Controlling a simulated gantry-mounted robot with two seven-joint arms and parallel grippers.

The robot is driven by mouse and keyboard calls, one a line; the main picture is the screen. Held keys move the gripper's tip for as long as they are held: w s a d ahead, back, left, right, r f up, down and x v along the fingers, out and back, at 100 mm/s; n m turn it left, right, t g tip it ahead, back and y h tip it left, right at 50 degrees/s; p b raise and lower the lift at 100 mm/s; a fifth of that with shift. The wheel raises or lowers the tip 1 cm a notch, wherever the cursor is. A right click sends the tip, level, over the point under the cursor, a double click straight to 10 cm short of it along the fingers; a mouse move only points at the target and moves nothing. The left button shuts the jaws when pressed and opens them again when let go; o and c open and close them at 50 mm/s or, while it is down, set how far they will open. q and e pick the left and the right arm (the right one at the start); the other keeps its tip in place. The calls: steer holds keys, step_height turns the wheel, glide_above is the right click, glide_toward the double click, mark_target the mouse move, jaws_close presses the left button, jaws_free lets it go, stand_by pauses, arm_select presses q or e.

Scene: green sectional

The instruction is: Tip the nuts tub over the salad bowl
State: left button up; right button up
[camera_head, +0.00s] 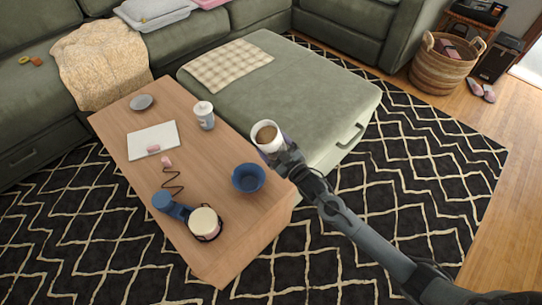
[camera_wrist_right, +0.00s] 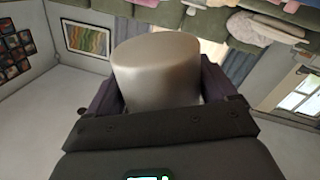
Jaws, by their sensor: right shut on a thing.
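The nuts tub (camera_head: 267,135) is white outside with brown contents showing in its open top. My right gripper (camera_head: 284,151) is shut on it and holds it roughly upright, above the table's right edge. In the right wrist view the tub (camera_wrist_right: 156,72) is a smooth, pale metallic-looking cylinder between the dark fingers (camera_wrist_right: 160,95). The salad bowl (camera_head: 248,178) is dark blue and stands on the wooden table, just below and left of the tub in the head view. The bowl's inside looks empty. My left gripper is out of view.
A green ottoman (camera_head: 315,105) stands behind the tub.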

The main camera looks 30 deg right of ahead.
steer(key=shift+s+d+f, duration=0.1)
steer(key=shift+f, duration=0.05)
steer(key=shift+f+n+b, duration=0.1)
steer(key=shift+n+b, duration=0.2)
steer(key=shift+b, duration=0.15)
steer(key=shift+w+f+b, duration=0.35)
steer(key=shift+f+b, duration=0.15)
steer(key=shift+b, duration=0.15)
steer(key=shift+f+n+b, duration=0.3)
steer(key=shift+f+b, duration=0.05)
steer(key=shift+b, duration=0.05)
steer(key=shift+s+d+f+n+b, duration=0.1)
steer(key=shift+d+f+n+b, duration=0.05)
steer(key=shift+f+b, duration=0.4)
steer(key=shift+s+d+f+n+b, duration=0.1)
steer(key=shift+f+n+b, duration=0.05)
steer(key=shift+f+b, duration=0.35)
steer(key=shift+w+d+f+b, duration=0.1)
steer(key=shift+w+f+b, duration=0.1)
steer(key=shift+f+b, duration=0.35)
steer(key=shift+r+n, duration=0.15)
steer(key=shift+n, duration=0.15)
